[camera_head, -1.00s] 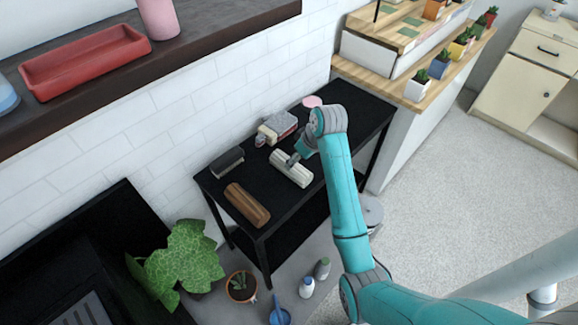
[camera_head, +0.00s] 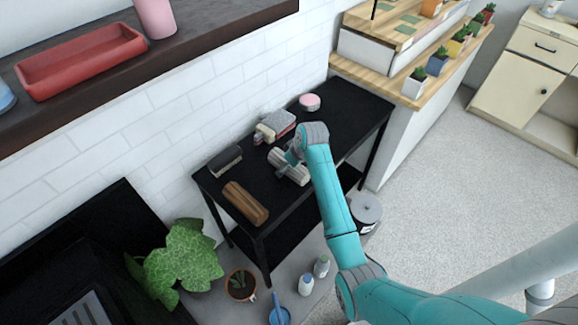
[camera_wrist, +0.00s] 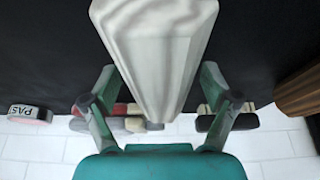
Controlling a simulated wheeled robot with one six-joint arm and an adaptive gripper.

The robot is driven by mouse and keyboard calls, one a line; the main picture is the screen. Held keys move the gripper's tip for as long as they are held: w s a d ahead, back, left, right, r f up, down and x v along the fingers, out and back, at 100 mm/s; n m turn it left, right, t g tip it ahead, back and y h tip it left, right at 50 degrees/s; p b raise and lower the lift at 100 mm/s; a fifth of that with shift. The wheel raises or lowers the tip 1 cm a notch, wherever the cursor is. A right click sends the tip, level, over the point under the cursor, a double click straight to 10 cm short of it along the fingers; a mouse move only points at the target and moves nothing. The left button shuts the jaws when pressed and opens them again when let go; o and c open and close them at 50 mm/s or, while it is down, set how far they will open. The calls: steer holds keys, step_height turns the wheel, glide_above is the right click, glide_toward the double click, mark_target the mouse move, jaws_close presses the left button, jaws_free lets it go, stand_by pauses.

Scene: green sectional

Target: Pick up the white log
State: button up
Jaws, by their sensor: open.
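The white log (camera_head: 298,174) lies on the black table (camera_head: 345,110) in the head view, partly covered by my gripper (camera_head: 286,167) and wrist. In the wrist view the pale, faceted log (camera_wrist: 155,45) fills the upper middle, its end pointing toward my palm. My gripper (camera_wrist: 158,78) is open, with one finger on each side of the log. Gaps show between the fingers and the log's near end.
A brown log (camera_head: 246,203) lies at the table's near left. A dark block (camera_head: 225,161), a stack of small items (camera_head: 275,126) and a pink round tin (camera_head: 310,102) stand along the wall side. A red tray (camera_head: 80,60) sits on the shelf above.

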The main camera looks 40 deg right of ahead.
steer(key=shift+r, duration=0.1)
steer(key=c, duration=1.5)
